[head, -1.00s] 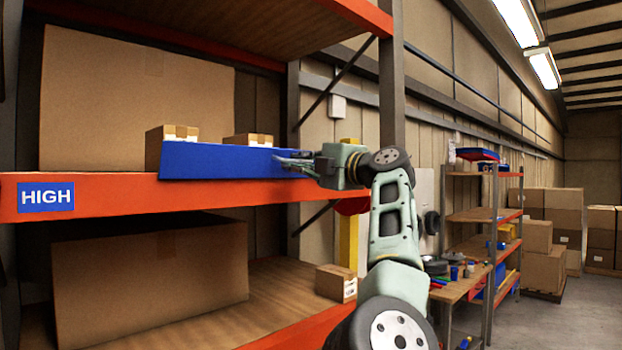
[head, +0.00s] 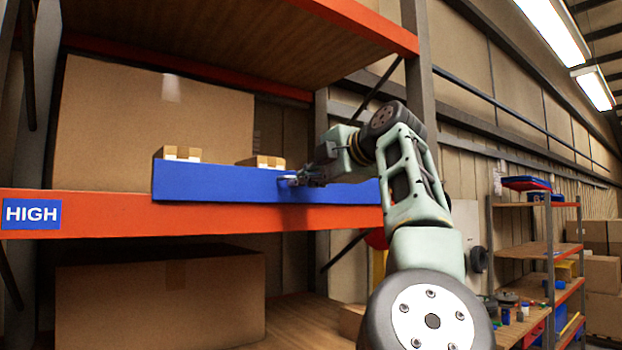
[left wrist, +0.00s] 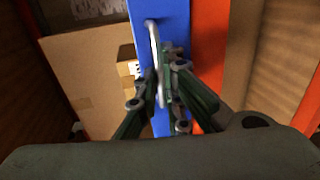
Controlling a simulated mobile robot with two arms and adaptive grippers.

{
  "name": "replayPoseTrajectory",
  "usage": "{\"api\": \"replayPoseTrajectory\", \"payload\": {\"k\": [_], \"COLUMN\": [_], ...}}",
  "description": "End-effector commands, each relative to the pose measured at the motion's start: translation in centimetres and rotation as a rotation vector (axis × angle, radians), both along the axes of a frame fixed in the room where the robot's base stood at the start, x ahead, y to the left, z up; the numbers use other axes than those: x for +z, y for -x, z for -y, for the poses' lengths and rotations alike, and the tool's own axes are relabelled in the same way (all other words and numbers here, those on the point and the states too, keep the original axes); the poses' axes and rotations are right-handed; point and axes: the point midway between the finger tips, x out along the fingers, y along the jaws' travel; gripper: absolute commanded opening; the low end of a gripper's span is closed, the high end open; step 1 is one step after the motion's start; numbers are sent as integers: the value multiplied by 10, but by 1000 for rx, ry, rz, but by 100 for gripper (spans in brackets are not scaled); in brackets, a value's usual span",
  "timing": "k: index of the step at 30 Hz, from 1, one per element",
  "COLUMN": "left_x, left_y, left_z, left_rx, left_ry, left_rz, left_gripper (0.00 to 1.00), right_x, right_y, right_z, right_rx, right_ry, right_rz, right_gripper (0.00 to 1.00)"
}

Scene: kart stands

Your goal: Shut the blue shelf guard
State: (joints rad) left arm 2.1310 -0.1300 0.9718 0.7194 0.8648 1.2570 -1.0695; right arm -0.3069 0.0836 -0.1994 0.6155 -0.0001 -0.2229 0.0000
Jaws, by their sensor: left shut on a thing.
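The blue shelf guard (head: 220,184) is a long, low blue panel along the front of the upper shelf, standing upright just above the orange beam. It runs from left of the small boxes to near the right upright. My left gripper (head: 290,181) is at its front face, right of the panel's middle. In the left wrist view the gripper (left wrist: 163,85) has its fingers shut around a slim silver handle (left wrist: 154,45) on the blue panel (left wrist: 148,14). The panel's right part is partly hidden behind my arm. My right gripper is not in view.
Small boxes (head: 180,154) stand behind the guard, with a large carton (head: 120,120) further back. The orange beam (head: 100,218) bears a HIGH label (head: 31,214). A grey upright (head: 417,70) stands close to my arm. Another shelf (head: 535,250) stands at right.

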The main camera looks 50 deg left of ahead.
Motion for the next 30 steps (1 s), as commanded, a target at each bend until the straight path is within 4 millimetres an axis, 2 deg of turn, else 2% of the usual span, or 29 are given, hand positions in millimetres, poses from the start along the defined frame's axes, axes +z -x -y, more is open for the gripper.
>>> {"api": "replayPoseTrajectory", "payload": {"k": [3, 4, 9, 16, 20, 23, 30], "left_x": [2, 2, 2, 2, 2, 5, 15], "left_y": [-1, -1, 0, 0, 0, 1, 4], "left_z": [0, 0, 0, 0, 3, 14, 62], "left_rx": [-4, -4, -2, -1, -1, -2, -4], "left_ry": [-7, -7, -6, -5, -5, -6, -7], "left_rz": [2, 2, 2, 2, 2, 2, 2], "left_gripper": [0, 10, 24, 25, 25, 25, 25], "right_x": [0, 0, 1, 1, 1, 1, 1], "right_y": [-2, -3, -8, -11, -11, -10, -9], "right_z": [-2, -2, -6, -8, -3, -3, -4], "right_rx": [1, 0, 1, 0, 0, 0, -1], "right_ry": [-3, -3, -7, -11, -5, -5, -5], "right_rz": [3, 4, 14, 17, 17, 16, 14], "right_gripper": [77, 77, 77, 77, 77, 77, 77]}}
